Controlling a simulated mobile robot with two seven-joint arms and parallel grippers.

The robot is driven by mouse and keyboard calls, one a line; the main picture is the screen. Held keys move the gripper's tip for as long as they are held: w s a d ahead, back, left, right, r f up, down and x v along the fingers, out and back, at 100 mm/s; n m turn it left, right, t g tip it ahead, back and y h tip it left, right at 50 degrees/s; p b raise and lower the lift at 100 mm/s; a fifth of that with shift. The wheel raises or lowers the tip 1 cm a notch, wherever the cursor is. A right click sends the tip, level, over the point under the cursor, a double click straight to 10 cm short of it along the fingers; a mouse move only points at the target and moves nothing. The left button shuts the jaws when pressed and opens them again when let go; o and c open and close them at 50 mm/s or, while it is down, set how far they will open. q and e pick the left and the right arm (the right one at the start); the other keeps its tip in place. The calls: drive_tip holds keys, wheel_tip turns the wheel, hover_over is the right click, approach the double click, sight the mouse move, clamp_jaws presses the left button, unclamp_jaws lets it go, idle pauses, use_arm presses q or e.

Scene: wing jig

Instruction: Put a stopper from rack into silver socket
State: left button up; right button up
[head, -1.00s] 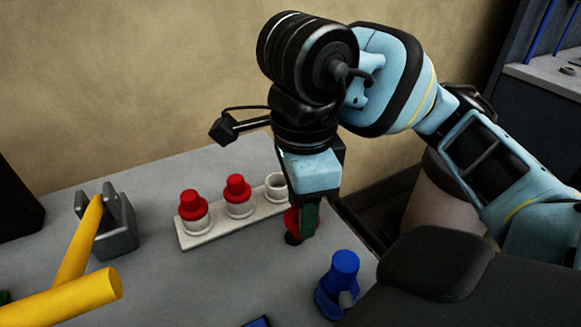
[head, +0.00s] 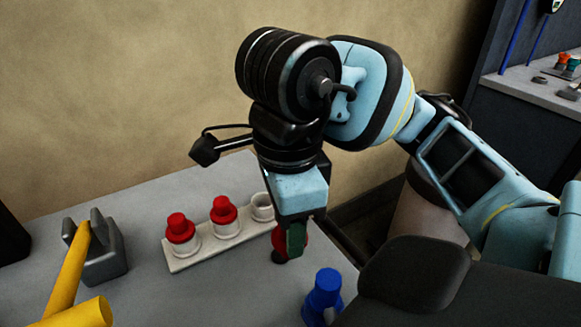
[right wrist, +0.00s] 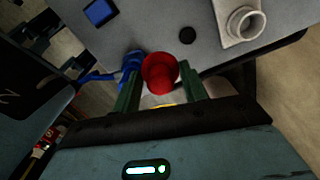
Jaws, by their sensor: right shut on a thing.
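My right gripper (head: 293,238) is shut on a red stopper (right wrist: 160,73), held between its green fingers just past the right end of the white rack (head: 178,266). In the head view the fingers partly hide this stopper. Two more red stoppers, a left one (head: 180,228) and a middle one (head: 223,210), stand upright in the rack. The rack's right holder (head: 262,206) is empty; a white holder also shows at the top right of the right wrist view (right wrist: 243,22). I cannot make out a silver socket in either view. My left gripper is not in view.
A blue fitting (head: 323,292) stands on the grey table in front of the held stopper. A grey bracket (head: 108,265) with a yellow bar (head: 68,275) is at the left. The table between bracket and rack is clear.

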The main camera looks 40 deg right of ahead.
drive_tip(key=shift+r+p, duration=0.3)
drive_tip(key=shift+r, duration=0.2)
